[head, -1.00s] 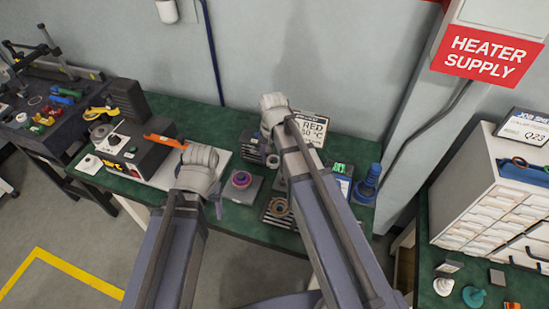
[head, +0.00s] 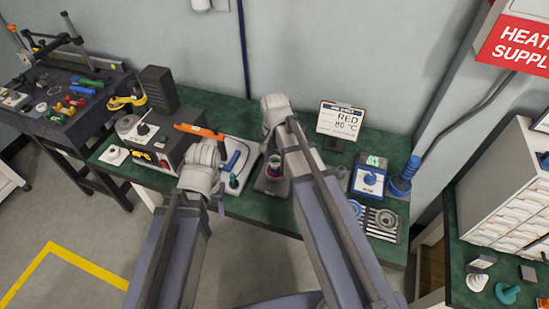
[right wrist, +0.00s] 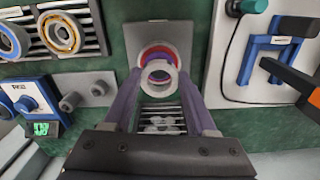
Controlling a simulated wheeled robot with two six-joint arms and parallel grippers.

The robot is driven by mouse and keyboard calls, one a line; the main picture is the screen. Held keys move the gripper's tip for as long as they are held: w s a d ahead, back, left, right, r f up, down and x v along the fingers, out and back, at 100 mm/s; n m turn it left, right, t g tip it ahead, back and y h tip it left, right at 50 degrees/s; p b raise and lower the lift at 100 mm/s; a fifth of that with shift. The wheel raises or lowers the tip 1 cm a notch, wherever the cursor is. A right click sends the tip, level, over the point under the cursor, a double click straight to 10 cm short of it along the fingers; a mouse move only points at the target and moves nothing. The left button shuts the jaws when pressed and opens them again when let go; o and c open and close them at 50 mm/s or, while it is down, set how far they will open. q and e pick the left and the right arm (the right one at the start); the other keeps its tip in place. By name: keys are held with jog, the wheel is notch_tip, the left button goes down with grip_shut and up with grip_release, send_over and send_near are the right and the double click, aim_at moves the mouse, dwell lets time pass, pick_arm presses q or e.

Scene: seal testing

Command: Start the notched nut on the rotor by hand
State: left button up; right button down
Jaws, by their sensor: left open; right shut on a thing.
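The notched nut (right wrist: 158,76) is a light grey ring held between the purple fingertips of my right gripper (right wrist: 160,88). In the right wrist view it appears over the rotor (right wrist: 160,52), which shows red and purple on a square grey plate (right wrist: 181,33). I cannot tell whether nut and rotor touch. In the head view the rotor (head: 273,172) stands on its plate (head: 272,188), beside my right arm, whose gripper is mostly hidden. My left gripper (head: 221,206) is open and apart from the rotor, at the left over the bench's front; its fingers barely show.
A pale tray (head: 240,148) with a blue-handled item lies left of the rotor. A black machine (head: 176,120) with an orange tool stands further left. A slotted rack (head: 381,224) with rings, a blue device (head: 369,179) and a blue spindle (head: 404,176) are at right.

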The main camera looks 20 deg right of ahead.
notch_tip(320, 180, down, 2)
jog(key=shift+f+b, duration=0.1)
jog(key=shift+b, duration=0.45)
jog(key=shift+r+n+p, duration=0.35)
jog(key=shift+n, duration=0.25)
jog(key=n, duration=0.5)
jog(key=shift+d, duration=0.15)
pick_arm(q)
jog(key=shift+f, duration=0.75)
pick_arm(e)
jog(key=n, duration=0.6)
jog(key=shift+d, duration=0.15)
pick_arm(q)
jog(key=shift+f+b, duration=0.45)
jog(key=shift+b, duration=0.05)
pick_arm(e)
jog(key=shift+s+f, duration=0.15)
jog(key=shift+f, duration=0.25)
jog(key=m, duration=0.4)
